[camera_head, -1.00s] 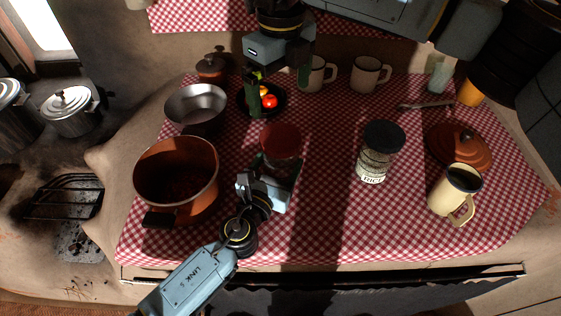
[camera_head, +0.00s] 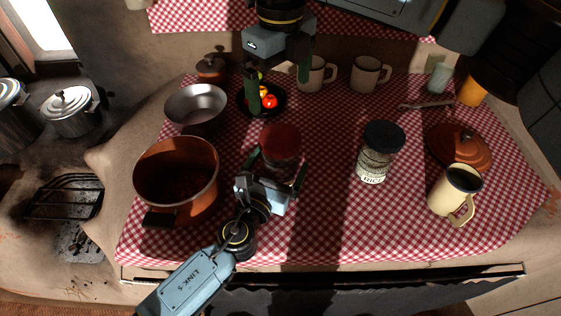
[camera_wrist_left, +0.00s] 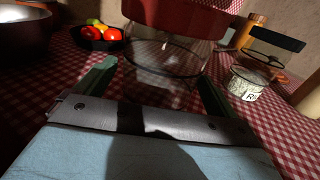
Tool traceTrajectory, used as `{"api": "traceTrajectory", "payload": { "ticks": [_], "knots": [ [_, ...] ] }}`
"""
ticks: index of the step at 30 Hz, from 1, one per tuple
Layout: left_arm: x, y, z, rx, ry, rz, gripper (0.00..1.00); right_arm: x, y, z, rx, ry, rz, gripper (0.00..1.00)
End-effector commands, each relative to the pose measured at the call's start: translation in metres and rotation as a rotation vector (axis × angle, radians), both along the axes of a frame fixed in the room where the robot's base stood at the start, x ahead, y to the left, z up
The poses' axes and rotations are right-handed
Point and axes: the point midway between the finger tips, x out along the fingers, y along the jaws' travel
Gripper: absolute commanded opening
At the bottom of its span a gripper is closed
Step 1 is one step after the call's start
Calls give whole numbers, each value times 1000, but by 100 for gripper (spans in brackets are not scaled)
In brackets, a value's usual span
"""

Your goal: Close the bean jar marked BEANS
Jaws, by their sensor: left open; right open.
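A glass jar (camera_head: 283,168) with a red lid (camera_head: 281,139) stands on the checked cloth, left of centre. Its glass also shows in the left wrist view (camera_wrist_left: 165,68), under the red lid (camera_wrist_left: 185,15). No BEANS marking is visible on the sides I see, and I cannot tell how tightly the lid sits. My left gripper (camera_head: 276,171) is open, its fingers on either side of the jar's body. My right gripper (camera_head: 279,97) is open and empty, pointing down behind the jar, above the fruit bowl and mugs.
A black-lidded jar marked RICE (camera_head: 376,164) stands to the right. A copper pot (camera_head: 153,192) and metal bowl (camera_head: 181,119) stand left. A dark fruit bowl (camera_head: 280,108) and mugs (camera_head: 365,76) are behind. A cream mug (camera_head: 447,194) and terracotta lid (camera_head: 462,160) lie right.

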Motion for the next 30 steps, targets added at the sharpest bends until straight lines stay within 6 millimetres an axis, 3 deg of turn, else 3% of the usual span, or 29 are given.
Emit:
{"api": "traceTrajectory", "payload": {
  "ticks": [16,22,30],
  "knots": [
    [-101,42,-2,2,4,-1,95,0,0,-4,0,0,0,100],
    [-117,48,-1,0,2,-1,95,0,0,-6,0,0,0,100],
    [-118,49,0,0,1,-1,95,0,0,-6,0,0,0,100]
  ]
}}
